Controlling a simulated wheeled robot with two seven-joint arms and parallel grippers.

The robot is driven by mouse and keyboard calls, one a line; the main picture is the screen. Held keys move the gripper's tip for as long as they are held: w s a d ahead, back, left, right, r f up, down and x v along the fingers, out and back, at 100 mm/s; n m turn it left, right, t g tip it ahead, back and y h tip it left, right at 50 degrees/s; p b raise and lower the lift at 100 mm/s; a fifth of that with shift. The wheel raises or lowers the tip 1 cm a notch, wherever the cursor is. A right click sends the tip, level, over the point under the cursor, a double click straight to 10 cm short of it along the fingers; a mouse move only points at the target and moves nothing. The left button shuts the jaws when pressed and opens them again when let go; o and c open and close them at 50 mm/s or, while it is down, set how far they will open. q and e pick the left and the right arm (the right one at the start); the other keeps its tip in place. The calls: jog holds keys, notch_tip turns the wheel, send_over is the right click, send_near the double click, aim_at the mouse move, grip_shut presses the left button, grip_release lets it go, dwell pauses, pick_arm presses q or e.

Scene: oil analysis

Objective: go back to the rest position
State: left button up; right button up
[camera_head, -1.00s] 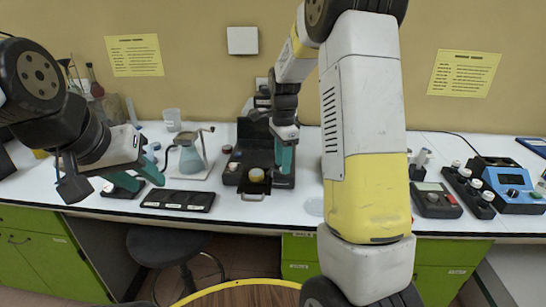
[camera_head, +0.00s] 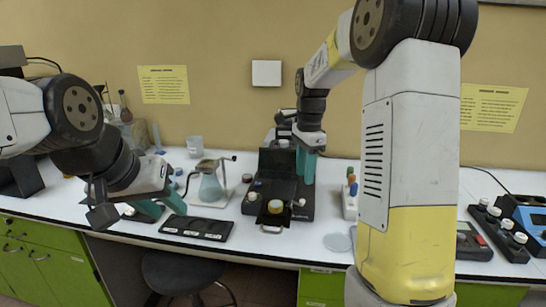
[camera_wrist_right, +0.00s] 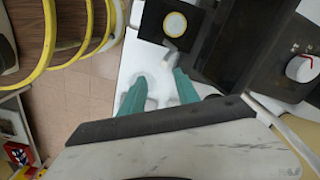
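My left gripper (camera_head: 150,207) is at the left of the head view, above the front of the bench, with its teal fingers spread apart and nothing seen between them. My right gripper (camera_head: 305,163) points down over the black instrument at the middle of the bench. In the right wrist view its two teal fingers (camera_wrist_right: 160,90) stand apart with nothing between them. The black instrument (camera_head: 297,192) has an open lid and a front tray holding a round yellow-rimmed sample (camera_head: 274,206). The sample also shows in the right wrist view (camera_wrist_right: 175,24), beyond the fingertips.
A flask on a stand (camera_head: 210,188) and a black tray (camera_head: 196,228) are left of the instrument. A small bottle rack (camera_head: 350,203) is to its right. Black and blue devices (camera_head: 525,222) sit at the far right. A stool (camera_head: 185,272) is below the bench front.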

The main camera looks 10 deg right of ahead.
jog(key=s+a+r+n+t+y, duration=0.1)
jog(key=s+r+n+t, duration=0.2)
jog(key=s+n, duration=0.5)
jog(key=s+a+r+n+t+y, duration=0.1)
jog(key=s+r+n, duration=0.3)
jog(key=s, duration=1.2)
jog(key=n+t, duration=0.1)
jog(key=n, duration=0.2)
jog(key=shift+a+n+t, duration=0.4)
